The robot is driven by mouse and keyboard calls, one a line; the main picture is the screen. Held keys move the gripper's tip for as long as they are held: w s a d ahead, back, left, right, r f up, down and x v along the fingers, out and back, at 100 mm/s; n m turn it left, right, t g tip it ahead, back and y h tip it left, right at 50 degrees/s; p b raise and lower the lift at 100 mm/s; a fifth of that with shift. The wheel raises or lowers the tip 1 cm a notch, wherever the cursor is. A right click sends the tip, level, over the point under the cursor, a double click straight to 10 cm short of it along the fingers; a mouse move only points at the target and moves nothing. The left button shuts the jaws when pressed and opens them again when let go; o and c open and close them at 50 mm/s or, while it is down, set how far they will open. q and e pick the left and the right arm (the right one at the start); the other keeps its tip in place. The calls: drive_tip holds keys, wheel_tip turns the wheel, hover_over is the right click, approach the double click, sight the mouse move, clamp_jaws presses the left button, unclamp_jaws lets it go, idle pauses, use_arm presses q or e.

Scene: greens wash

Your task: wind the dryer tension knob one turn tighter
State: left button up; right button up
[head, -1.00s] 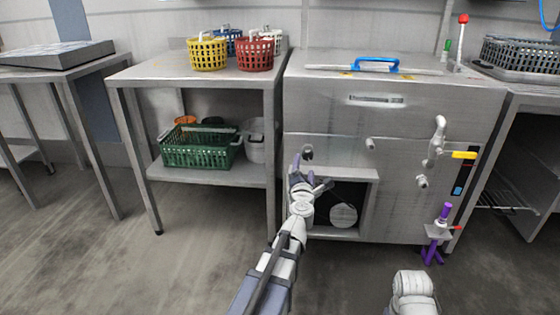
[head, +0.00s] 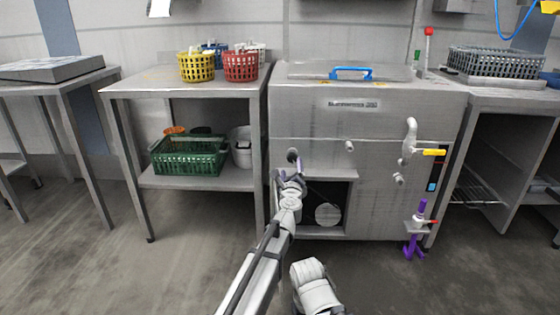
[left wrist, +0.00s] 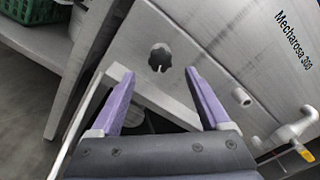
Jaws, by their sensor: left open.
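The dryer (head: 365,125) is a grey metal cabinet with a blue lid handle (head: 351,73). Its dark, lobed tension knob (head: 293,155) is on the front, above an open recess at the lower left. In the left wrist view the knob (left wrist: 160,57) shows whole, beyond the fingertips and between their lines. My left gripper (head: 288,174) is just in front of and below the knob; its purple fingers (left wrist: 158,75) are spread with nothing between them. The gap to the knob is hard to judge. My right gripper is not in view.
A steel table (head: 150,86) with coloured baskets stands left of the dryer, with a green crate (head: 188,157) on its lower shelf. A tap with a yellow lever (head: 433,152) and a purple stand (head: 415,228) are at the dryer's right. The floor in front is clear.

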sight(292, 159)
use_arm(q)
drive_tip(key=shift+w, duration=0.1)
drive_tip(key=w, duration=0.7)
drive_tip(key=shift+w, duration=0.3)
drive_tip(key=shift+c, duration=0.2)
clamp_jaws()
